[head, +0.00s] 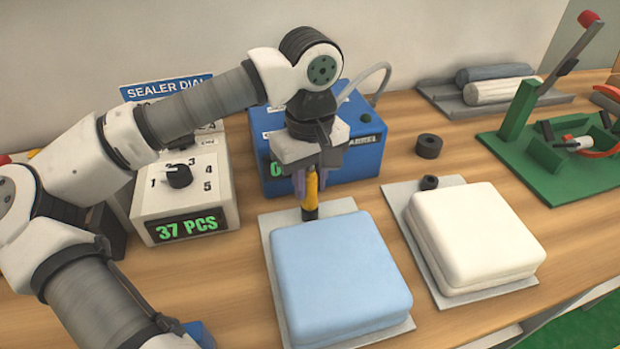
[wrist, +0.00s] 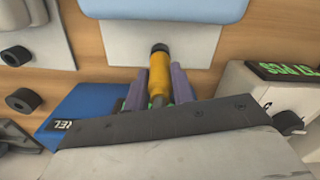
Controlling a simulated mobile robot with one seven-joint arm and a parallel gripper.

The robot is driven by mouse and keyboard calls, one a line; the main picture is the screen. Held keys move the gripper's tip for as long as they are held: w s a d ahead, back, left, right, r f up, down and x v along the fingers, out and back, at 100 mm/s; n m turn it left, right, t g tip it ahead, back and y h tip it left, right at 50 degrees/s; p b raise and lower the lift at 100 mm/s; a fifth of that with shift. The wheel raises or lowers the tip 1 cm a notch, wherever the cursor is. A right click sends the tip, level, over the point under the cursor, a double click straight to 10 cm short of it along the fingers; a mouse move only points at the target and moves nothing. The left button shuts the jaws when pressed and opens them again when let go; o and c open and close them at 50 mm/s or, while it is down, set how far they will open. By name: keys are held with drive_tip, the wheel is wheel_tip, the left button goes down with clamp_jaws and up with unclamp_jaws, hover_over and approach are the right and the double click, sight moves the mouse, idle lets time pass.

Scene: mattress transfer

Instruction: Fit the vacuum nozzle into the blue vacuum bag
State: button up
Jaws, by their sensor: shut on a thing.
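The blue vacuum bag (head: 342,278) lies flat on a grey plate (head: 282,318) at the front middle of the bench. My gripper (head: 307,184) is shut on the yellow vacuum nozzle (head: 312,187), which points down at the back edge of the bag. In the wrist view the nozzle (wrist: 159,75) sits between the purple fingers of my gripper (wrist: 158,86). Its black tip is over the plate (wrist: 130,40), just short of the blue bag (wrist: 165,8). No port shows on the blue bag; I cannot tell whether the tip is in one.
A white bag (head: 476,232) with a black port (head: 429,183) lies to the right. A blue machine (head: 360,160) with a hose stands behind my gripper. A sealer box (head: 180,190) reading "37 PCS" is left. A black ring (head: 428,146) and a green press (head: 560,165) are right.

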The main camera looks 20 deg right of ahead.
drive_tip(key=shift+f, duration=0.2)
drive_tip(key=o, duration=1.1)
